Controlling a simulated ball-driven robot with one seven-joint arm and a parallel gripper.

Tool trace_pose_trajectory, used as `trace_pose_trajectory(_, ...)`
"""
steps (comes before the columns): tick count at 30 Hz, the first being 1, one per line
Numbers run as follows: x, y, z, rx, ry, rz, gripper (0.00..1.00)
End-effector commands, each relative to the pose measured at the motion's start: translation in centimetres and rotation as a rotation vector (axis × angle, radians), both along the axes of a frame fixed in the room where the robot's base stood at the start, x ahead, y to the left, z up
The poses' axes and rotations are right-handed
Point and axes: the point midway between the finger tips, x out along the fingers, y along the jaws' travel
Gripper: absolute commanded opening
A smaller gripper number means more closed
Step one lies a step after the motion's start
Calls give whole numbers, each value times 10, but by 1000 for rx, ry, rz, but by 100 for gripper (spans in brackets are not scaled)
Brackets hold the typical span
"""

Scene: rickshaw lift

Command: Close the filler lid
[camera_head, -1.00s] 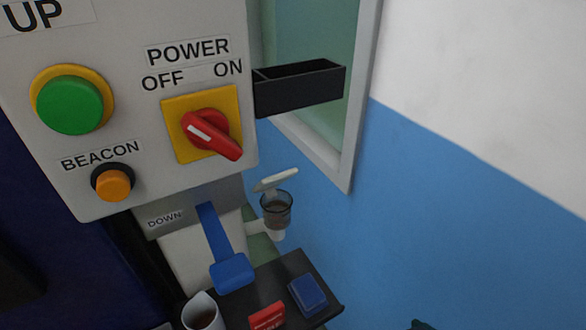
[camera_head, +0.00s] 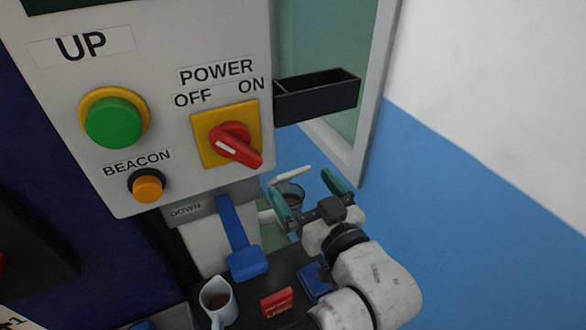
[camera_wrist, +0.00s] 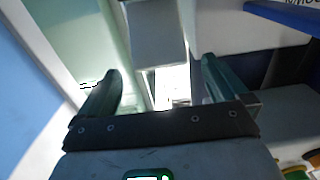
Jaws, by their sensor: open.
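The filler lid (camera_head: 292,175) is a thin pale flap. It stands open and tilted above the clear filler cup (camera_head: 294,192), beside the control box's lower column. My gripper (camera_head: 303,184) is open and empty. Its teal fingers are spread in front of the cup and close to the lid, and they partly hide the cup. I cannot tell whether a finger touches the lid. In the wrist view my gripper (camera_wrist: 160,76) also shows open. A pale block lies beyond the fingers there; I cannot tell if it is the lid.
The control box (camera_head: 85,182) hangs at upper left, with a red power switch (camera_head: 235,144). A black tray (camera_head: 318,97) juts from its side. A blue DOWN lever (camera_head: 240,245) is left of my gripper.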

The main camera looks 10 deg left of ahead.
Motion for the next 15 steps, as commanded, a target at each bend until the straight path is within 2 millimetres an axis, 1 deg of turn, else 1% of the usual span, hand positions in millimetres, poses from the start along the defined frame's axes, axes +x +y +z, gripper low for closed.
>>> trace_pose_trajectory(1, 8, 6, 2, -1, 1, 1, 100)
trace_pose_trajectory(6, 28, 19, 1, -1, 1, 0, 100)
trace_pose_trajectory(10, 37, 25, 1, 0, 0, -1, 100)
trace_pose_trajectory(15, 41, 27, -1, -1, 1, -1, 100)
